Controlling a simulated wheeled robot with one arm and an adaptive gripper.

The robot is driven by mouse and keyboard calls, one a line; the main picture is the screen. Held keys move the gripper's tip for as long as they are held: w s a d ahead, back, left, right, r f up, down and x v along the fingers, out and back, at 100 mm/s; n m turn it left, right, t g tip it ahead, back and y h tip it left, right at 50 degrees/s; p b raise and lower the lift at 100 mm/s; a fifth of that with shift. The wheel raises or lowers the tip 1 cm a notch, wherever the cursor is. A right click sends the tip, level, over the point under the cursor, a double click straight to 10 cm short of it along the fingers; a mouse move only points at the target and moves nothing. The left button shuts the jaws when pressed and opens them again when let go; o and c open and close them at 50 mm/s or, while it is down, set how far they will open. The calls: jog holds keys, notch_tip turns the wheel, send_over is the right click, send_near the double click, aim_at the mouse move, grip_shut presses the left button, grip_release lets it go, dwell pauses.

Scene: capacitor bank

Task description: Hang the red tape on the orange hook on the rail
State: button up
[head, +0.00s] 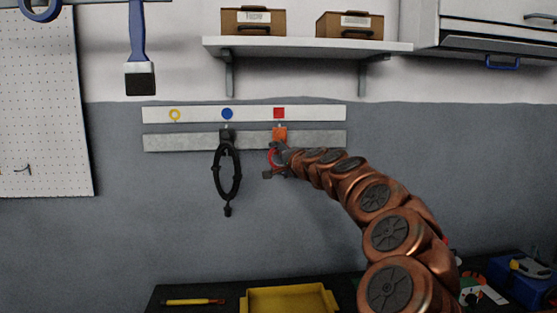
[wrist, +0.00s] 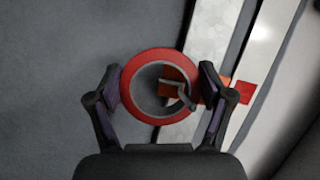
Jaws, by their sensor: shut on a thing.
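The red tape (wrist: 133,77) is a ring held between the two fingertips of my gripper (wrist: 161,82) in the wrist view. In the head view only part of the red tape (head: 271,158) shows beside my gripper (head: 279,160). The orange hook (head: 279,133) is on the lower rail (head: 180,142), just above the tape. In the wrist view the orange hook (wrist: 170,74) and its grey bent prong show inside the ring's opening, toward its right side. I cannot tell whether the prong passes through the ring.
A black ring-shaped item (head: 218,175) hangs on a dark hook left of my gripper. The upper strip (head: 200,114) carries yellow, blue and red marks, the red square above the orange hook. A shelf (head: 300,47) with two boxes is above. A yellow tray (head: 288,301) sits below.

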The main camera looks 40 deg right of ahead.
dwell(0.3)
jog(key=o, duration=1.1)
jog(key=shift+c, duration=0.2)
jog(key=v, duration=1.2)
